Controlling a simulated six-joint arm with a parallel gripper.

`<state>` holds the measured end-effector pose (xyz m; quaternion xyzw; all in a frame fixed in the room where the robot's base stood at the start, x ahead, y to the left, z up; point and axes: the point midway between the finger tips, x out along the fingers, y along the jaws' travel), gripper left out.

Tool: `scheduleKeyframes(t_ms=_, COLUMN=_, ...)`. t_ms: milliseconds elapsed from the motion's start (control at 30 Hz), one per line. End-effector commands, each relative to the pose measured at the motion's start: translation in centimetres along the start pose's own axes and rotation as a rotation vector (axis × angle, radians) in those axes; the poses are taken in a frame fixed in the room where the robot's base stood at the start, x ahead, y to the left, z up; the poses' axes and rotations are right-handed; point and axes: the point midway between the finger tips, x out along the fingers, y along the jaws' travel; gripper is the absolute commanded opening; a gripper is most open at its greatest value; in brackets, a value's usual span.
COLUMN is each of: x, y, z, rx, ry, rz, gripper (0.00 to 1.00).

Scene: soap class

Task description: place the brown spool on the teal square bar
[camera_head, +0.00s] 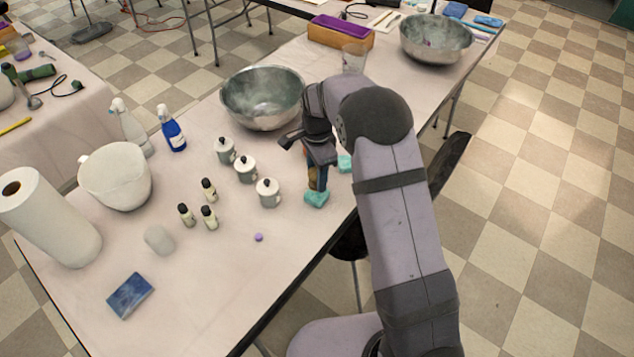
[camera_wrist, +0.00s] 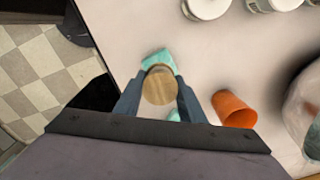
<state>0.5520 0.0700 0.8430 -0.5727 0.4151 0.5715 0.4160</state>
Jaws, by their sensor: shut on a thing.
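My gripper (camera_head: 318,183) is shut on the brown spool (camera_wrist: 159,86), which shows its round wooden top between the fingers in the wrist view. In the head view the spool is mostly hidden by the fingers. A teal square bar (camera_head: 316,199) lies on the table directly under the gripper. In the wrist view the teal bar (camera_wrist: 158,59) shows beyond the spool, which partly covers it. I cannot tell whether spool and bar touch. A second teal piece (camera_head: 345,163) lies to the right, partly hidden by my arm.
An orange cup (camera_wrist: 235,109) stands close beside the gripper, with a metal bowl (camera_head: 262,98) behind. White lidded pots (camera_head: 268,192) and small bottles (camera_head: 209,217) stand to the left. A purple bit (camera_head: 258,237) lies in front. The table's front edge is near.

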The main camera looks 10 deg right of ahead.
Motion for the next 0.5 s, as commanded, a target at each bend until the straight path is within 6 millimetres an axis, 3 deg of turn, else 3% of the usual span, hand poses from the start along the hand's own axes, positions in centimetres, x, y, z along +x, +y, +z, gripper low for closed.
scheduleKeyframes(t_ms=300, x=3.2, y=0.1, z=0.0, rx=0.000, ry=-0.001, rz=0.004, gripper=0.14)
scheduleKeyframes(t_ms=500, x=3.5, y=0.1, z=0.0, rx=0.000, ry=0.000, rz=0.001, gripper=0.14)
